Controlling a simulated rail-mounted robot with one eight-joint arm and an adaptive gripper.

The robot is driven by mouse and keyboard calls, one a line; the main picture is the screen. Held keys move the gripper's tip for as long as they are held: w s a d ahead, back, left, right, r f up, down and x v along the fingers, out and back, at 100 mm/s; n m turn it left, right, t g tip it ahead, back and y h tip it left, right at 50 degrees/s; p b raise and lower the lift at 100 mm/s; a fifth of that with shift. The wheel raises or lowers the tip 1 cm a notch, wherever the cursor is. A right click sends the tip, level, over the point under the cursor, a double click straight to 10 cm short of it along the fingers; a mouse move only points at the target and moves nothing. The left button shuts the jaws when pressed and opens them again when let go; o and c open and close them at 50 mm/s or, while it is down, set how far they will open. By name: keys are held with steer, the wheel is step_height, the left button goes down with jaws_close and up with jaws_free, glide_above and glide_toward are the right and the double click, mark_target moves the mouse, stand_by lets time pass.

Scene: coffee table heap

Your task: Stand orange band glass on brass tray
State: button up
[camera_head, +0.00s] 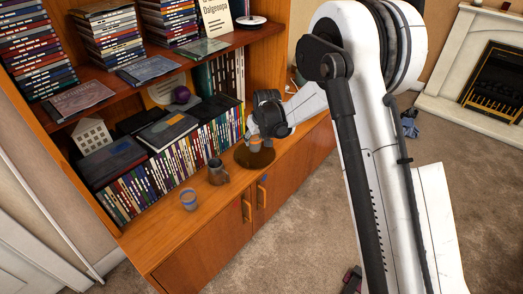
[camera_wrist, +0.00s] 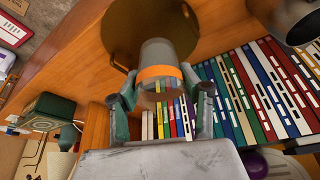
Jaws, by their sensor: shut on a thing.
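The orange band glass (camera_wrist: 160,52) is a grey, see-through tumbler with an orange band, held between the two fingers of my gripper (camera_wrist: 159,88) in the wrist view. In the head view my gripper (camera_head: 256,137) and the glass (camera_head: 256,148) are over the round brass tray (camera_head: 244,161) on the wooden cabinet top. The tray (camera_wrist: 112,30) also shows behind the glass in the wrist view. The glass looks about upright in the head view. I cannot tell whether its base touches the tray.
A dark metal mug (camera_head: 217,173) stands just left of the tray, and a blue-banded glass (camera_head: 189,200) stands further left. A row of books (camera_head: 165,168) lines the back, close to my gripper. The cabinet's front edge is near the tray.

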steer(key=shift+w+d+f, duration=0.3)
steer(key=shift+d+f, duration=0.15)
steer(key=shift+d, duration=0.2)
steer(key=shift+w+d+f, duration=0.3)
steer(key=shift+d+f, duration=0.1)
steer(key=shift+d, duration=0.2)
steer(key=shift+f+b, duration=0.8)
steer(key=shift+f, duration=1.2)
steer(key=shift+f, duration=0.15)
steer(key=o, duration=1.2)
steer(key=shift+o, duration=0.2)
steer(key=shift+r, duration=0.3)
steer(key=p+v, duration=0.2)
steer(key=v, duration=1)
steer(key=shift+p, duration=0.3)
steer(key=shift+d, duration=0.1)
